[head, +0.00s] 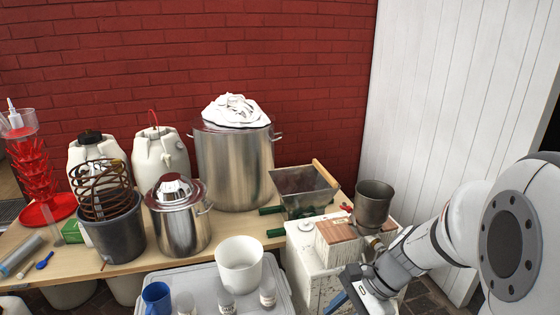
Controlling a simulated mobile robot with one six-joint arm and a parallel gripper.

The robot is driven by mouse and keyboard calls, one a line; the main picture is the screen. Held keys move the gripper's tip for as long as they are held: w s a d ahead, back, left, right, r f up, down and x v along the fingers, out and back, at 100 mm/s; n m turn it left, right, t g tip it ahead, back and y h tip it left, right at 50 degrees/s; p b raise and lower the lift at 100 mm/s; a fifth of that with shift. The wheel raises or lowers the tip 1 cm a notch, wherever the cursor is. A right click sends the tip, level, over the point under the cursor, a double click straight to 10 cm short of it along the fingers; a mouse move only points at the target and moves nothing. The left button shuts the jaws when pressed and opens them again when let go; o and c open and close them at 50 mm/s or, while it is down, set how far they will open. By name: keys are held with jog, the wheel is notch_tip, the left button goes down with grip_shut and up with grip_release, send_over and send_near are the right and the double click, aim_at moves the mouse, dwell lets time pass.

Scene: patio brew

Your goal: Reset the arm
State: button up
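My arm comes in from the right edge in the head view and reaches left and down. My gripper (352,288) is low in the picture, in front of the white block-like stand (310,262). A blue piece shows at its tip, and I cannot tell whether it is part of the gripper or something held. The fingers are too small and partly cut off by the bottom edge to tell whether they are open or shut.
A metal grain mill hopper (373,204) and wooden block (338,238) stand just behind my gripper. Steel pots (236,165) stand on the wooden table (130,272).

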jog(key=s+d+r+n+t+h+p, duration=0.1)
jog(key=s+r+n+h+p, duration=0.1)
jog(key=r+n, duration=0.4)
jog(key=s+d+r+n+t+h+p, duration=0.2)
jog(key=r+n+p, duration=0.4)
jog(key=r, duration=0.4)
jog(key=s+n+h, duration=0.1)
jog(key=h, duration=0.1)
jog(key=shift+s+r+n+h, duration=0.2)
jog(key=shift+s+n+h, duration=0.1)
jog(key=shift+s+h, duration=0.1)
